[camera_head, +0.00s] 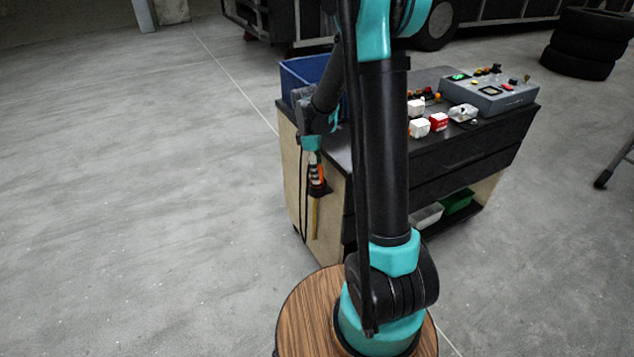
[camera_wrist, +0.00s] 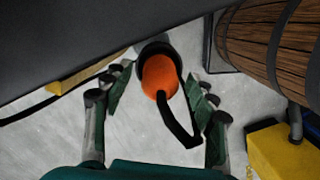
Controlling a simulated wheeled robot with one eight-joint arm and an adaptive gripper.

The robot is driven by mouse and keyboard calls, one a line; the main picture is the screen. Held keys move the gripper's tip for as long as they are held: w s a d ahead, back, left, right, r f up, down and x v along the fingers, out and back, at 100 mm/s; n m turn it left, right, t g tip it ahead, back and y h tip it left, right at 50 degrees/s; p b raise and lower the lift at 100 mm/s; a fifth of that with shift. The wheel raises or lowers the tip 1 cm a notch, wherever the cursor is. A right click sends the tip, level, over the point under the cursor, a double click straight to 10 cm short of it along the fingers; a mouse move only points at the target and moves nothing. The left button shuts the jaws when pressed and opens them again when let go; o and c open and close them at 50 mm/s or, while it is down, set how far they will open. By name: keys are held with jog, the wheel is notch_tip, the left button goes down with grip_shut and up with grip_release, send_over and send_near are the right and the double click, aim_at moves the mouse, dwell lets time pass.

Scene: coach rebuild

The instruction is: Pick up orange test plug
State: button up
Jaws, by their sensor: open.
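The orange test plug (camera_wrist: 160,76) shows in the wrist view as a rounded orange body with a dark collar behind it and a black strap looping down from it. My gripper (camera_wrist: 159,92) is open, with one finger on each side of the plug. A gap shows on both sides, and I cannot tell whether either finger touches it. In the head view my gripper (camera_head: 312,143) is small and points down beside the cart's left end. An orange-and-dark piece (camera_head: 316,172) shows just below it, and I cannot tell for certain whether it is the plug.
The dark-topped cart (camera_head: 470,127) bears a blue bin (camera_head: 304,70), a grey control box (camera_head: 490,93) and several small blocks. A wooden handle (camera_head: 314,218) hangs at its left end. The floor to the left is clear. Stacked tyres (camera_head: 588,42) stand at the back right.

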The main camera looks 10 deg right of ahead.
jog(key=shift+f, duration=0.35)
jog(key=shift+c, duration=0.3)
grip_shut()
jog(key=shift+r, duration=0.1)
